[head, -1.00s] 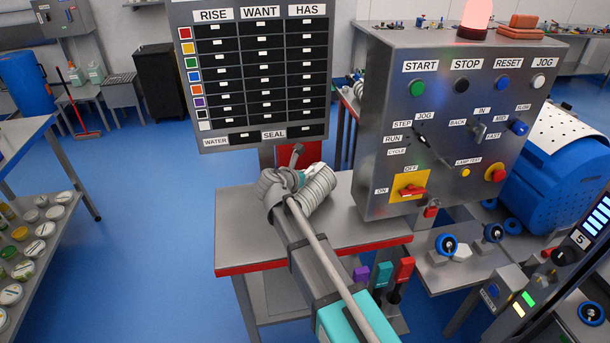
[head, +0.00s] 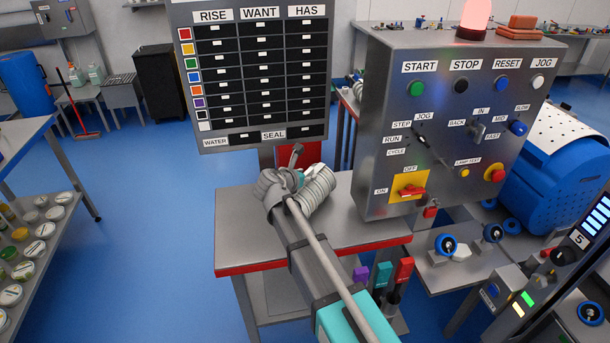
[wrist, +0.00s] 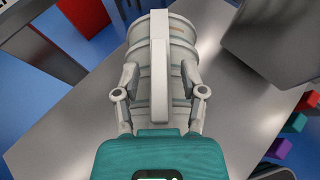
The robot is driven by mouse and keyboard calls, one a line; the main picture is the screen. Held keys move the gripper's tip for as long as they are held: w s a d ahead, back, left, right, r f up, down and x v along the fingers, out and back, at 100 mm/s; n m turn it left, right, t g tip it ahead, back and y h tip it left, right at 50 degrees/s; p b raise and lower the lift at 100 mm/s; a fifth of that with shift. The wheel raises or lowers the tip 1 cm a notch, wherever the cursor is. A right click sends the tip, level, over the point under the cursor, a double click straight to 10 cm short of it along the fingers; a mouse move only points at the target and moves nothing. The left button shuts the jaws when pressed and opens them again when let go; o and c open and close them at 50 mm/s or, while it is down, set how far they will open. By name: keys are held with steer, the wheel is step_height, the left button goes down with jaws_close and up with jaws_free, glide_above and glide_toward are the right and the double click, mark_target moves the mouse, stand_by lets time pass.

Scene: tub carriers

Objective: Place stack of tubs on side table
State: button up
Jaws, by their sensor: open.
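The stack of tubs (head: 318,187) is a pale grey, ribbed cylinder over the grey side table (head: 236,237) with a red front edge. It looks tilted in the head view; I cannot tell whether it touches the tabletop. In the wrist view the stack (wrist: 178,27) lies straight ahead, with a pale upright bar (wrist: 160,75) in front of it. My gripper (wrist: 160,80) is open, one finger at each side of the stack. In the head view my gripper (head: 298,178) partly hides the stack's near end.
A grey control box (head: 450,110) with buttons stands close on the right. A board (head: 255,75) headed RISE, WANT, HAS stands behind the table. Purple, teal and red blocks (head: 403,270) sit beside the table's right front. The tabletop's left part is clear.

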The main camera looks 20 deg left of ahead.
steer(key=p+v, duration=0.4)
steer(key=v, duration=0.6)
steer(key=shift+s+r, duration=0.15)
steer(key=shift+s, duration=0.15)
steer(key=shift+s+a+r+p, duration=0.2)
steer(key=shift+s+p, duration=0.2)
steer(key=shift+s, duration=0.25)
